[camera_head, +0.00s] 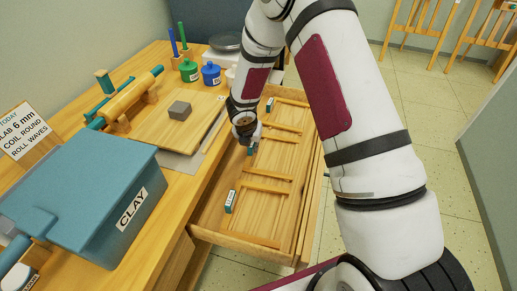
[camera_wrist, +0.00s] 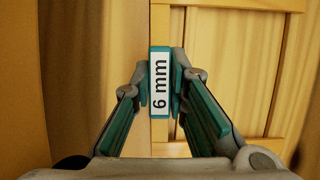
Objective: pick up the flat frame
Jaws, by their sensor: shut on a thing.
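My gripper (camera_head: 248,142) reaches down into the open drawer. In the wrist view, its two fingers (camera_wrist: 160,85) are shut on a teal tab with a white "6 mm" label (camera_wrist: 160,80), one on each side. The tab sits at the edge of a flat wooden frame (camera_wrist: 222,80), whose thin slats also show in the head view (camera_head: 268,174). Whether the frame is clear of the drawer floor, I cannot tell. Another labelled tab (camera_head: 230,201) is nearer and one (camera_head: 269,104) is farther back; their labels are too small to read.
The drawer's front edge (camera_head: 240,245) and side walls stand close around my gripper.

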